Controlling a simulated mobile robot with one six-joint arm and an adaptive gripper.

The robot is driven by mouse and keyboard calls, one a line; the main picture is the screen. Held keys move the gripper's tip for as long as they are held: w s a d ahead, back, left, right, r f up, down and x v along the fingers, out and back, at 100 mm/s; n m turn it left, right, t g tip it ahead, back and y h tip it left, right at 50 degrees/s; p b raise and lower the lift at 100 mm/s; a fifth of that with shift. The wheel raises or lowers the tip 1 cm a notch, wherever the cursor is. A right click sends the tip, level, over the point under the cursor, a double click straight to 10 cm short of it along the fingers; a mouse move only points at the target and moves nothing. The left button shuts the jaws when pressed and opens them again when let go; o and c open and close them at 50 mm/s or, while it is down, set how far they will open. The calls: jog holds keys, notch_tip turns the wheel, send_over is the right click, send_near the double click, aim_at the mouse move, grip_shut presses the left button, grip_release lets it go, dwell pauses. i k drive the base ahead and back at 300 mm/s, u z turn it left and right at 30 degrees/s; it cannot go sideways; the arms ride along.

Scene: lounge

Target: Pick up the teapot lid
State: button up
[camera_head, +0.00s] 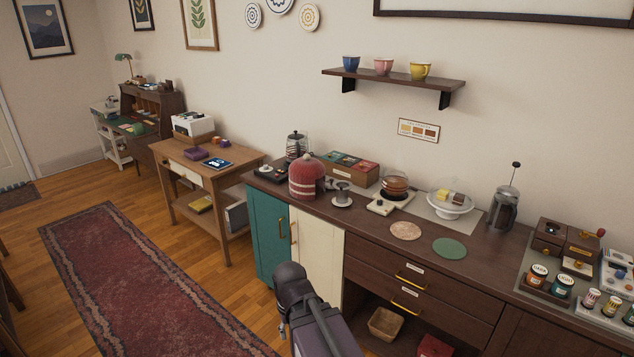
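A round glass teapot (395,184) with amber-brown contents stands on the dark counter (375,222), on or just behind a small pale stand. Its top is too small in view to tell whether a separate lid sits on it. A red knitted cosy-like dome (306,178) stands further left and hides whatever is under it. No loose lid can be made out with certainty. My arm rises from the bottom edge in front of the cabinets, well short of the teapot. My gripper is not in view.
A small dark item on a white saucer (342,201) stands left of the teapot. Round tan (405,231) and green (449,248) mats lie in front. A shelf with cups (395,76) hangs above.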

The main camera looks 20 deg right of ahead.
aim_at(328, 184)
jog(key=u, duration=0.15)
jog(key=i, duration=0.7)
jog(key=z, duration=0.55)
jog(key=i, duration=0.65)
jog(key=z, duration=0.45)
